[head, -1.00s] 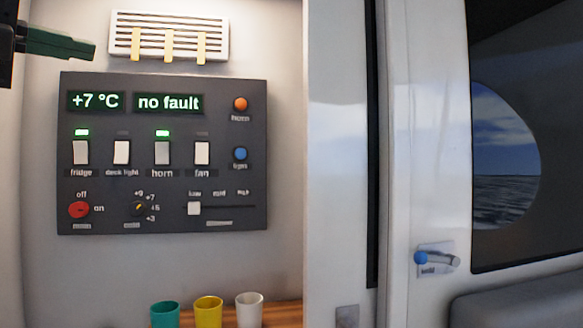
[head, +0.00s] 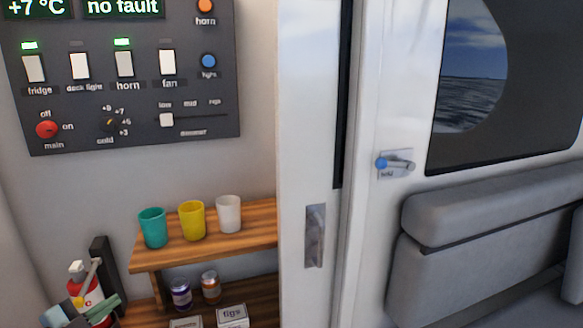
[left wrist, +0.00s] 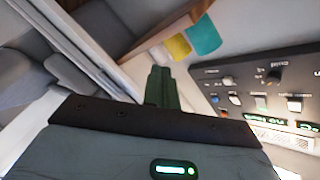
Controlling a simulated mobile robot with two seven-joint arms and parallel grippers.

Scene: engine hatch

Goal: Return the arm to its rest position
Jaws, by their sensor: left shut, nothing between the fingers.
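My left gripper (head: 104,308) is low at the left edge of the head view, in front of the red fire extinguisher (head: 88,287). Its green fingers are together and hold nothing. In the left wrist view the shut fingers (left wrist: 162,88) point toward the wooden shelf, with free air around them. The rest of my left arm is out of the head view. My right gripper is in neither view.
The dark switch panel (head: 190,95) is on the wall at upper left. Teal (head: 153,228), yellow (head: 192,221) and white (head: 229,214) cups stand on a wooden shelf (head: 150,259). Jars and boxes sit below.

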